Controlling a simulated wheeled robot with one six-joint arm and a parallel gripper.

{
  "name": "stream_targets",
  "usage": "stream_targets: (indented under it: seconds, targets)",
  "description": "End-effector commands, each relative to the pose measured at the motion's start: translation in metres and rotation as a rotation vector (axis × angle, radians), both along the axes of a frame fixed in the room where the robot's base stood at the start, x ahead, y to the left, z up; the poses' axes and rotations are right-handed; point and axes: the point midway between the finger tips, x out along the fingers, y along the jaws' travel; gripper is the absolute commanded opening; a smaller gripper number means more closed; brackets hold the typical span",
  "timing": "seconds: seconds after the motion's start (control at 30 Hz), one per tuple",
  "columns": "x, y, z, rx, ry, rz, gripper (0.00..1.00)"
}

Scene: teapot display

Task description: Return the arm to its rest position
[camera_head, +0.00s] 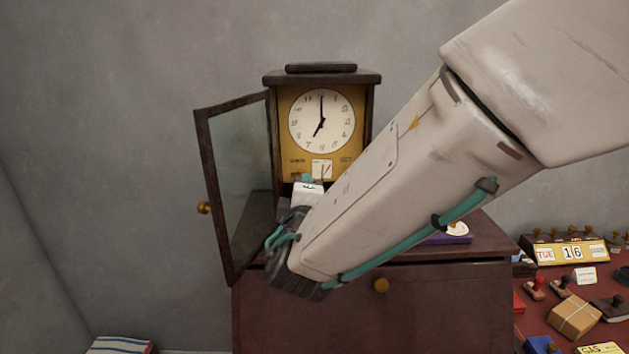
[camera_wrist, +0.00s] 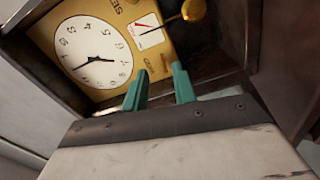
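My arm reaches from the upper right across the head view to the front of a wooden clock (camera_head: 275,79). My gripper (camera_wrist: 160,85) shows in the wrist view as two teal fingers, apart, with no object seen between them. In the head view my arm and wrist mostly hide it. The clock's gold face panel and white dial (camera_head: 322,121) are just beyond the fingers, and the dial also shows in the wrist view (camera_wrist: 93,53). The clock's glass door (camera_head: 240,160) stands open to the left. A brass pendulum bob (camera_wrist: 194,10) shows near the fingers.
The clock stands on a dark wooden cabinet (camera_head: 450,290) with a brass knob (camera_head: 381,285). A purple item (camera_head: 455,233) lies on its top. At right, a red desk holds a calendar (camera_head: 565,250), a parcel (camera_head: 574,316) and stamps. The grey wall at upper left is free.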

Motion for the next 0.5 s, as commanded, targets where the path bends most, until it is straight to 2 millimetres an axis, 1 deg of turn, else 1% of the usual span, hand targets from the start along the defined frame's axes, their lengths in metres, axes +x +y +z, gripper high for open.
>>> stream_targets:
  seconds: [0.03,0.1,0.2,0.5]
  targets:
    - [-0.008,0.001,0.001,0.001,-0.002,0.003,0.27]
    - [-0.016,0.001,0.001,0.000,0.000,0.002,0.27]
    - [-0.023,0.001,0.001,0.000,-0.001,0.001,0.27]
    - [-0.026,0.000,0.001,0.000,-0.001,-0.001,0.27]
